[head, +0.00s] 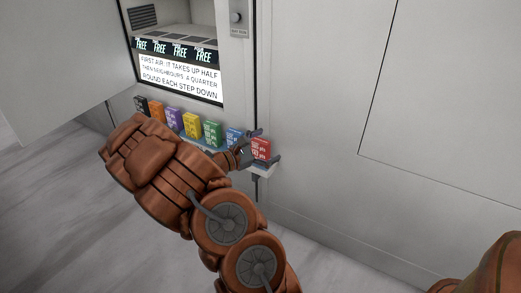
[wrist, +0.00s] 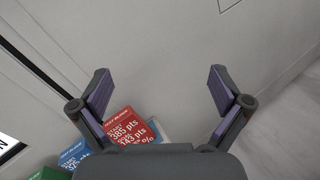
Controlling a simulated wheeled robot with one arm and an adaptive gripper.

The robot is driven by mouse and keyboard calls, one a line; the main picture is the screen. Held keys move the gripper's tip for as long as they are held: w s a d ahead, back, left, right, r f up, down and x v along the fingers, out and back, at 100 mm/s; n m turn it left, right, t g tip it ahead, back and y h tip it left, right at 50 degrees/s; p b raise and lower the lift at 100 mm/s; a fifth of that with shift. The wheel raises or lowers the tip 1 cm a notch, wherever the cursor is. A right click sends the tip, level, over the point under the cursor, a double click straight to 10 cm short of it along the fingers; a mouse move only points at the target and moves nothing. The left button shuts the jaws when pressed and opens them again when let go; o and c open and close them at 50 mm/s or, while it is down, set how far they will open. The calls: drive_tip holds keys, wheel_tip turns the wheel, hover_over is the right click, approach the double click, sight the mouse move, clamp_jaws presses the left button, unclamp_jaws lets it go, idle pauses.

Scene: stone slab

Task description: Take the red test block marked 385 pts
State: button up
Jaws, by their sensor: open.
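The red test block (head: 261,149) stands at the right end of a row of coloured blocks on a narrow ledge, in the head view. In the wrist view its face (wrist: 132,130) reads "385 pts" and another line seems to read "343 pts". My gripper (head: 268,145) is open around the red block's area, one finger behind its upper left, the other at its lower right. In the wrist view the open gripper (wrist: 160,84) has the block low between the fingers, nearer the left finger, which covers part of it. I cannot tell whether they touch.
The blue block (head: 233,136) is close on the left, then green (head: 212,133), yellow (head: 192,125), purple, orange and black ones. A sign (head: 180,78) hangs above them. An open panel (head: 60,60) is at the left. The wall right of the red block is bare.

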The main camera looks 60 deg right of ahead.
drive_tip(key=w+d+f+n+t+h+p, duration=0.1)
drive_tip(key=w+d+f+n+t+h, duration=0.1)
drive_tip(key=w+d+f+n+t, duration=0.3)
drive_tip(key=n+t+p, duration=0.1)
drive_tip(key=n+t, duration=0.2)
drive_tip(key=n, duration=0.2)
approach(258, 145)
drive_tip(key=d, duration=0.4)
drive_tip(key=shift+w+d+f+y, duration=0.1)
drive_tip(key=shift+d+f+y, duration=0.2)
drive_tip(key=shift+f, duration=0.15)
drive_tip(key=shift+d, duration=0.7)
drive_tip(key=shift+w+d+r+b, duration=0.1)
drive_tip(key=shift+d+r+b, duration=0.15)
drive_tip(key=shift+d, duration=0.7)
drive_tip(key=shift+d+r+b, duration=0.15)
drive_tip(key=shift+d+b, duration=0.05)
drive_tip(key=shift+d, duration=0.75)
drive_tip(key=shift+d+r+b, duration=0.2)
drive_tip(key=shift+d+b, duration=0.05)
drive_tip(key=shift+d, duration=0.75)
drive_tip(key=c, duration=1.5)
